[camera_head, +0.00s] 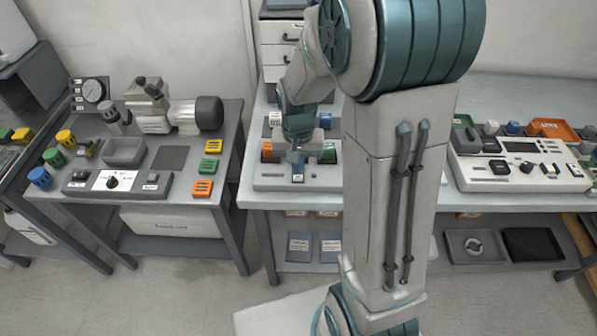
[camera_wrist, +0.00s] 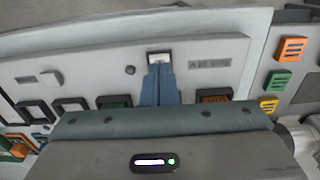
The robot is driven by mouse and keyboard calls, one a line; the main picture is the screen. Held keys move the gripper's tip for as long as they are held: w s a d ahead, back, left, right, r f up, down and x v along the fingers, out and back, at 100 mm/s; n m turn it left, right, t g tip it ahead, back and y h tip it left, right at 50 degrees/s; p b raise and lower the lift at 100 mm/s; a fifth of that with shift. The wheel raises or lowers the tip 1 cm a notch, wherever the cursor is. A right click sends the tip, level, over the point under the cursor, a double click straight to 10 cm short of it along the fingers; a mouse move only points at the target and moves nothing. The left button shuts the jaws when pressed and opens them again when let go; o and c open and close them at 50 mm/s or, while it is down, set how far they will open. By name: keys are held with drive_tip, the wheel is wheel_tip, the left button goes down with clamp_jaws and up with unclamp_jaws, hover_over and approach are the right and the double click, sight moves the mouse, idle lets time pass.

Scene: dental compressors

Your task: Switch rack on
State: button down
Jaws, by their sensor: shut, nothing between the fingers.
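A light grey control panel lies on the middle table in the head view (camera_head: 265,183) and fills much of the wrist view (camera_wrist: 85,62). Its nameplates are too blurred to read, so I cannot tell which part is labelled rack. A small light-coloured switch or tag (camera_wrist: 159,58) sits near the panel's edge, right at my fingertips in the wrist view. My gripper (camera_head: 298,178) is shut and empty, pointing down over the panel; its blue fingers also show in the wrist view (camera_wrist: 160,72). I cannot tell whether they touch the switch. The fingers hide part of the panel.
Dark-framed switches (camera_wrist: 70,105) and an orange block (camera_wrist: 214,96) lie beside the fingers. A round black button (camera_wrist: 130,70) is close by. The left table (camera_head: 232,150) holds a pump and coloured blocks. Another control unit (camera_head: 520,165) stands at right.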

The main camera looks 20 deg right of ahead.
drive_tip(key=shift+f+b, duration=0.75)
drive_tip(key=shift+f, duration=0.15)
idle(0.3)
drive_tip(key=shift+r, duration=0.2)
wheel_tip(320, 180, up, 7)
drive_tip(key=p, duration=0.5)
drive_tip(key=shift+f, duration=0.2)
idle(0.3)
drive_tip(key=s+r+n+t, duration=0.3)
drive_tip(key=s+r, duration=0.9)
drive_tip(key=s, duration=0.2)
drive_tip(key=shift+s+r+n, duration=0.15)
drive_tip(key=shift+s+n, duration=0.1)
drive_tip(key=shift+n, duration=0.15)
